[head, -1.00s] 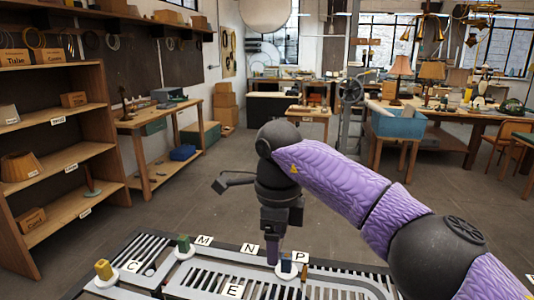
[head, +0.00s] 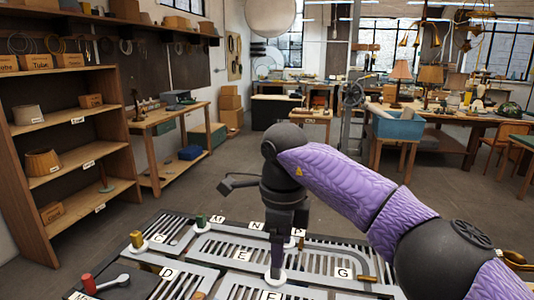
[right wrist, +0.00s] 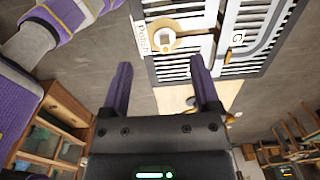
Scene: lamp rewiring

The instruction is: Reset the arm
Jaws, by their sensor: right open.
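My right gripper (head: 277,262) hangs pointing down over the slotted metal board (head: 330,248) at the front of the head view. A white disc (head: 275,276) shows at its fingertips; I cannot tell whether they touch it. In the right wrist view the two purple fingers of my right gripper (right wrist: 161,68) stand apart with nothing between them. The slotted board (right wrist: 283,12) is beyond them there, with a tan round piece (right wrist: 165,37) on it. My right arm reaches in from the right of the head view. My left gripper is not in view.
The board carries lettered tiles, a yellow post (head: 137,239), a green post (head: 200,221) and a red post (head: 88,283). A wooden shelf (head: 85,150) stands left. A workbench (head: 165,122) is behind it. The floor beyond the board is open.

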